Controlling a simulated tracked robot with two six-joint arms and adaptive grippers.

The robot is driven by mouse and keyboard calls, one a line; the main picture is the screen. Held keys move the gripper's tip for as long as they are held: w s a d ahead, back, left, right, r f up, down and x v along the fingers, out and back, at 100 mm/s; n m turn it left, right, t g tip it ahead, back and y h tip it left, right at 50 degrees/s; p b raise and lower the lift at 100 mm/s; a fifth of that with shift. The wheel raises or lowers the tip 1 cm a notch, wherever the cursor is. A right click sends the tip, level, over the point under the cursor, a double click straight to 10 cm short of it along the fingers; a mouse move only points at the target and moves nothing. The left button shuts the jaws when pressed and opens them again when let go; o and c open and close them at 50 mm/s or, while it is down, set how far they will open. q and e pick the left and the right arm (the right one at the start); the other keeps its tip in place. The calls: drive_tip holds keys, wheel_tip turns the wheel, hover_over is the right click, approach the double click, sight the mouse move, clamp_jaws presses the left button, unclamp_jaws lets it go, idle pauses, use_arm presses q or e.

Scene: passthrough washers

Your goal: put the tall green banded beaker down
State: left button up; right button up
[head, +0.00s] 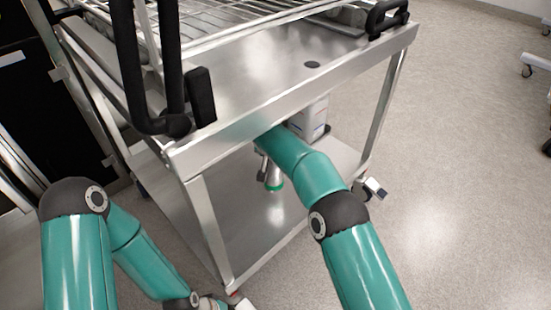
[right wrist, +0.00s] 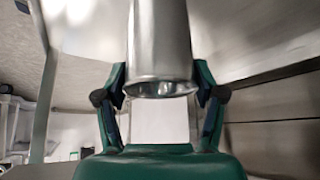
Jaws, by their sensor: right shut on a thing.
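The tall beaker is a shiny metal cylinder (right wrist: 161,40) in the right wrist view. My right gripper (right wrist: 162,90) is shut on it, with one finger on each side. In the head view its metal body with a green band (head: 274,184) shows below the cart's top, over the lower shelf (head: 262,222). I cannot tell whether the beaker touches that shelf. The right arm reaches in under the cart's top edge, and most of the right gripper is hidden there in the head view. My left gripper is not in view; only its arm shows at lower left.
The steel cart's top (head: 265,75) with its front lip overhangs the right arm closely. A white container (head: 311,118) stands on the lower shelf behind the arm. A cart leg (head: 208,230) stands left of the arm. The shelf's front part looks clear.

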wheel_tip(320, 180, down, 3)
drive_tip(key=shift+b, duration=0.7)
drive_tip(key=o, duration=1.7)
drive_tip(key=shift+f, duration=0.1)
drive_tip(key=shift+c, duration=0.2)
